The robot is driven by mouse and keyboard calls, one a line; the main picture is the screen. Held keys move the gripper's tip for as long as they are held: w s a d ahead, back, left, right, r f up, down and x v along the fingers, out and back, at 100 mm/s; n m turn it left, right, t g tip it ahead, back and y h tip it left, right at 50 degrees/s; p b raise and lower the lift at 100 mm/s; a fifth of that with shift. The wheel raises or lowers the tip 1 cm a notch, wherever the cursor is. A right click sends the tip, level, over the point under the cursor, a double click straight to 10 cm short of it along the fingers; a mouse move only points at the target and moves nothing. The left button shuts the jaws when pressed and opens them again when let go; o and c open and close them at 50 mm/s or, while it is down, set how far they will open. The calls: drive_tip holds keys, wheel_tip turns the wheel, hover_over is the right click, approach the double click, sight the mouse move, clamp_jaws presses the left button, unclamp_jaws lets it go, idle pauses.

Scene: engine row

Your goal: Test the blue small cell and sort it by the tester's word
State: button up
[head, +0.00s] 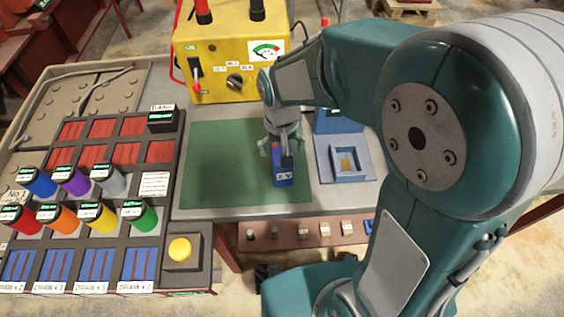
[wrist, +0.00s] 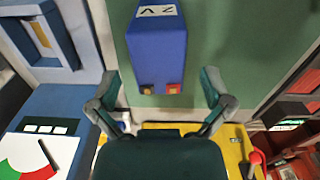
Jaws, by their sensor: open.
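The blue small cell (head: 284,172) stands on the green mat (head: 222,165), marked "2V" on a white label. In the wrist view the cell (wrist: 157,45) shows a red and a brass-coloured terminal on the end nearer my gripper. My gripper (head: 280,143) is above the cell's far end. Its fingers (wrist: 160,82) are spread to either side of that end and hold nothing; I cannot tell if they touch it. The blue tester (head: 369,166) with a square cradle stands right of the mat, partly behind my arm. Its dial (wrist: 30,160) shows in the wrist view; the needle's reading is unclear.
A yellow box (head: 215,60) with gauge and knobs stands behind the mat. To the left, a rack (head: 165,205) holds several coloured cylinders, red and blue slots and a yellow button (head: 180,249). A shelf (head: 290,240) with small parts runs along the front. The mat's left half is clear.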

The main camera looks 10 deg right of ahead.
wheel_tip(320, 180, down, 5)
drive_tip(key=shift+f, duration=0.1)
drive_tip(key=c, duration=1.2)
